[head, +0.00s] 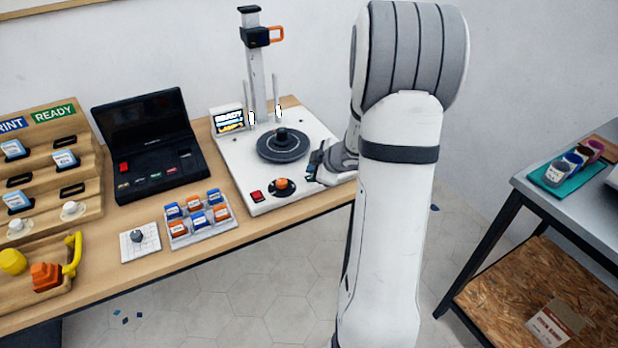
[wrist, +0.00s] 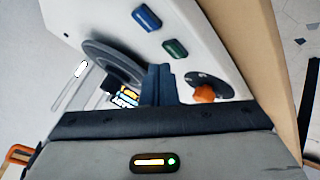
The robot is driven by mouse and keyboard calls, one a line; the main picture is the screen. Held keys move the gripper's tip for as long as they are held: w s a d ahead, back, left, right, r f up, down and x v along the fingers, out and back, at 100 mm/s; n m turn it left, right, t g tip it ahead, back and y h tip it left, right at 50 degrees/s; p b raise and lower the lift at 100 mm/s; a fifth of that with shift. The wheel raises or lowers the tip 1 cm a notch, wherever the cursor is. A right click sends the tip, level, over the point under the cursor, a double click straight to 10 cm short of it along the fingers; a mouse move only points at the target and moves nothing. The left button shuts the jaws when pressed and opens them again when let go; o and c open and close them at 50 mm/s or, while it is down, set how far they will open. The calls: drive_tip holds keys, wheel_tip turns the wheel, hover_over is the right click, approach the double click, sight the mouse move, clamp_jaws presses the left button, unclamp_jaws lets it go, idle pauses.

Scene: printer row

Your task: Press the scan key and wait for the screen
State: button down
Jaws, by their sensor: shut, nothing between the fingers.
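A white scanner (head: 242,165) with a dark turntable (head: 283,145) and an upright mast stands on the wooden bench. Its small screen (head: 229,119) reads READY, with a smaller line I cannot read. On its front edge are a red key (head: 257,196) and an orange knob (head: 281,184). In the wrist view a green key (wrist: 175,49) and a blue key (wrist: 147,18) lie beyond the fingertips; I cannot read labels on them. My gripper (wrist: 158,68) is shut and empty, over the scanner's base between turntable and knob (wrist: 205,94). I cannot tell whether the fingertips touch the base.
A black laptop-like unit (head: 150,150) stands left of the scanner. A tray of small blue and orange blocks (head: 200,219) and a white pad (head: 139,243) lie in front. A wooden rack (head: 60,150) is at far left. A grey table (head: 530,200) stands at right.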

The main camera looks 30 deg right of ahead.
drive_tip(key=shift+f, duration=0.1)
drive_tip(key=shift+f, duration=0.35)
drive_tip(key=shift+f+b, duration=0.35)
drive_tip(key=shift+f, duration=0.05)
idle(0.7)
idle(0.4)
drive_tip(key=shift+r+p, duration=0.85)
drive_tip(key=shift+p, duration=0.15)
wheel_tip(320, 180, up, 5)
drive_tip(key=p, duration=0.5)
idle(0.5)
